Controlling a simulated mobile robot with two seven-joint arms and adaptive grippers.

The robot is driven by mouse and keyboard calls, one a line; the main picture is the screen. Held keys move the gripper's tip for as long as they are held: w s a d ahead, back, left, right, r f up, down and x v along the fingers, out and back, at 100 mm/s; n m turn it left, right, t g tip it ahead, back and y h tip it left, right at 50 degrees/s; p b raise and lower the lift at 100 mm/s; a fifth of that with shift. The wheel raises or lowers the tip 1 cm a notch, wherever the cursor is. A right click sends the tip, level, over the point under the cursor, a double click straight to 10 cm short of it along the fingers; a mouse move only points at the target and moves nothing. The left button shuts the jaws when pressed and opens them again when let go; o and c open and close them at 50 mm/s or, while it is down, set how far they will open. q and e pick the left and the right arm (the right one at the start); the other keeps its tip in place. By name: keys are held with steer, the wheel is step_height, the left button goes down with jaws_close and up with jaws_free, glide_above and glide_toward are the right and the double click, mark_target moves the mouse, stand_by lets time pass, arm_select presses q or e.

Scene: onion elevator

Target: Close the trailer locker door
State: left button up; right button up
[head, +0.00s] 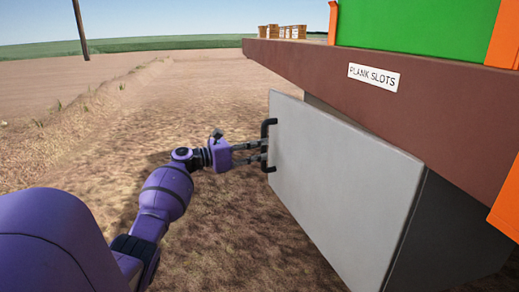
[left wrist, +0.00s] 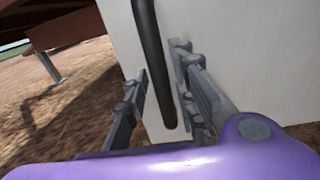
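The trailer locker door (head: 345,190) is a pale grey panel under the trailer edge in the head view. It looks swung out from the darker grey locker body (head: 447,235). A black bar handle (head: 266,145) is on its left edge. My left gripper (head: 266,150) is at the handle, its fingers pointing right. In the left wrist view, the door (left wrist: 255,50) fills the right and the handle (left wrist: 155,60) runs down between the two separated fingers of my left gripper (left wrist: 160,85). I cannot tell whether either finger touches the handle. My right gripper is not in view.
The brown trailer bed (head: 440,100) overhangs the door and bears a "PLANK SLOTS" label (head: 374,76). A green panel (head: 415,25) with orange posts and small wooden crates (head: 285,32) stand on it. Open dirt ground (head: 150,115) lies to the left.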

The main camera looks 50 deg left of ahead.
arm_select(q)
steer(key=s+a+b, duration=0.1)
steer(key=s+a, duration=0.4)
steer(key=a, duration=0.1)
steer(key=shift+a+b, duration=0.15)
steer(key=shift+b, duration=0.15)
stand_by(0.3)
steer(key=shift+r+p, duration=0.1)
steer(key=shift+p, duration=0.4)
steer(key=shift+c, duration=0.3)
